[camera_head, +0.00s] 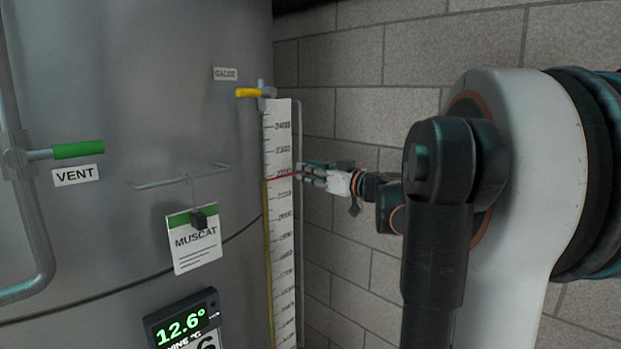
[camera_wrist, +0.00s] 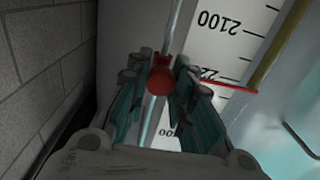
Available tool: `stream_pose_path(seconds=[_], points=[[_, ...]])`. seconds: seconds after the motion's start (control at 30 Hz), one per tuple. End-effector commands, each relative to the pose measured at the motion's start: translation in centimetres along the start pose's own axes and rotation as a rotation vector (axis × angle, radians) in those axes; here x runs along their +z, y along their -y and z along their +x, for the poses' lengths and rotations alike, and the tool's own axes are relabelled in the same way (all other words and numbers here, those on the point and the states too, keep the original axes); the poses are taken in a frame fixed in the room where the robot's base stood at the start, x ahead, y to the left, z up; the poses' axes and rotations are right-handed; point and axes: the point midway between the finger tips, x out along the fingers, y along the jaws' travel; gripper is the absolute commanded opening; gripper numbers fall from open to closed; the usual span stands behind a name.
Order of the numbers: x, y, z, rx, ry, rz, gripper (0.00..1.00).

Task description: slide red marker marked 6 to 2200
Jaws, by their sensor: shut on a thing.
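The red marker (camera_wrist: 160,78) has a round red body between my fingers and a thin red pointer that crosses the white scale (camera_head: 281,230). Its pointer shows as a red line (camera_head: 283,178) in the head view, at or very near the 2200 label. In the wrist view the pointer lies beside a label starting "22", partly hidden by a finger. My gripper (camera_head: 304,174) is shut on the marker's body, at the scale's right edge; it also fills the lower wrist view (camera_wrist: 160,90). The number on the marker is not visible.
A thin rod (camera_head: 300,240) runs beside the scale, and a yellow column (camera_head: 267,260) runs along its other edge. The steel tank (camera_head: 120,90) has a yellow-handled valve (camera_head: 249,93), a hanging MUSCAT card (camera_head: 195,250) and a display (camera_head: 182,322). A block wall stands right.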

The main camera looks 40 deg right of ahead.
Motion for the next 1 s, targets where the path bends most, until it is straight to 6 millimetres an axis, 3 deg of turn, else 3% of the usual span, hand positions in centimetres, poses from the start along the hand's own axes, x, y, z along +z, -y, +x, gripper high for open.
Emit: stream_pose_path(seconds=[0.33,0.37,0.43,0.47,0.8,1.0], points=[[-0.1,0.0,0.0,0.000,0.000,0.000,0.00],[-0.1,0.0,0.0,0.000,0.000,0.000,0.23],[-0.1,0.0,0.0,0.000,0.000,0.000,0.39],[-0.1,0.0,0.0,0.000,0.000,0.000,0.42],[-0.1,0.0,-0.2,0.001,0.000,0.000,0.42],[-0.1,-0.1,-2.5,0.003,0.000,0.000,0.42]])
